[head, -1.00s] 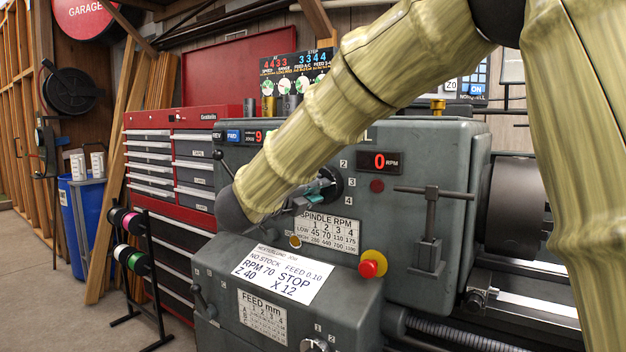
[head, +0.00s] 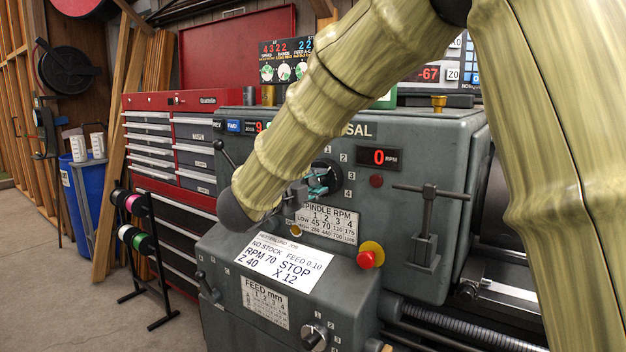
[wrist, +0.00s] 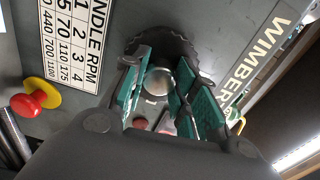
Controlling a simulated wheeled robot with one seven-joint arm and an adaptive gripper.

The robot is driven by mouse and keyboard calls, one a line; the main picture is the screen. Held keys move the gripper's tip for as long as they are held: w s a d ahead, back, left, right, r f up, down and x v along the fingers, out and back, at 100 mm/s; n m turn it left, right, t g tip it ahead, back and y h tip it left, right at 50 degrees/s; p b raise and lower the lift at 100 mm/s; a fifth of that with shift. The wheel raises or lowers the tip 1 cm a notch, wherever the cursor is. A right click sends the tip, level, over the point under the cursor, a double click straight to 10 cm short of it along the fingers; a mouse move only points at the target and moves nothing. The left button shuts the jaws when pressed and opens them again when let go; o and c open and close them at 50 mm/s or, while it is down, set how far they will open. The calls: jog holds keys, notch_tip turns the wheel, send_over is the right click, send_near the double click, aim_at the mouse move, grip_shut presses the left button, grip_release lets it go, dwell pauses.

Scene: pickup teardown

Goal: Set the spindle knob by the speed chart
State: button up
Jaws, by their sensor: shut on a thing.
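The spindle knob (head: 329,171) is a dark round knob on the grey headstock, with numbers 1 to 4 around its right side. My gripper (head: 316,186) has its teal-padded fingers at the knob, shut on it. In the wrist view the fingers stand either side of the knob's grip, in front of the dark scalloped disc (wrist: 178,42). The knob's pointer is hidden, so its setting cannot be told. The speed chart (head: 327,222), headed SPINDLE RPM, is just below; LOW reads 45, 70, 110, 175. A white job card (head: 280,264) reads RPM 70.
The red RPM display (head: 379,157) reads 0. A red stop button (head: 369,256) on yellow is below right of the chart. A T-handle (head: 428,210) juts out at right. A lever (head: 224,153) is at left. A red tool chest (head: 165,150) stands behind.

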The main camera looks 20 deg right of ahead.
dwell(0.3)
jog(key=o, duration=1)
jog(key=v, duration=1.2)
